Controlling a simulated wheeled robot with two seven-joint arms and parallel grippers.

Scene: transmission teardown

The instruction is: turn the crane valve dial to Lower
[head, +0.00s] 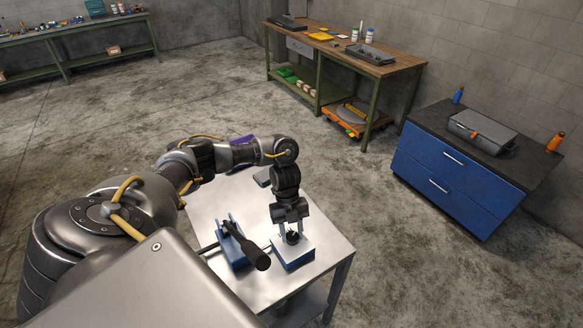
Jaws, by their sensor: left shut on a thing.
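The crane valve dial (293,238) is a small dark knob on top of a blue box with a pale top plate (294,257). The box stands on a metal table. My left gripper (293,232) points down over the box and is shut on the dial. The fingers partly hide the dial, and any position marks are too small to read. My right gripper is not in view.
A blue unit with a black-handled lever (250,252) stands just left of the valve box. The metal table (335,252) has bare room at its right. A blue drawer cabinet (447,170) and a wooden workbench (400,68) stand farther back.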

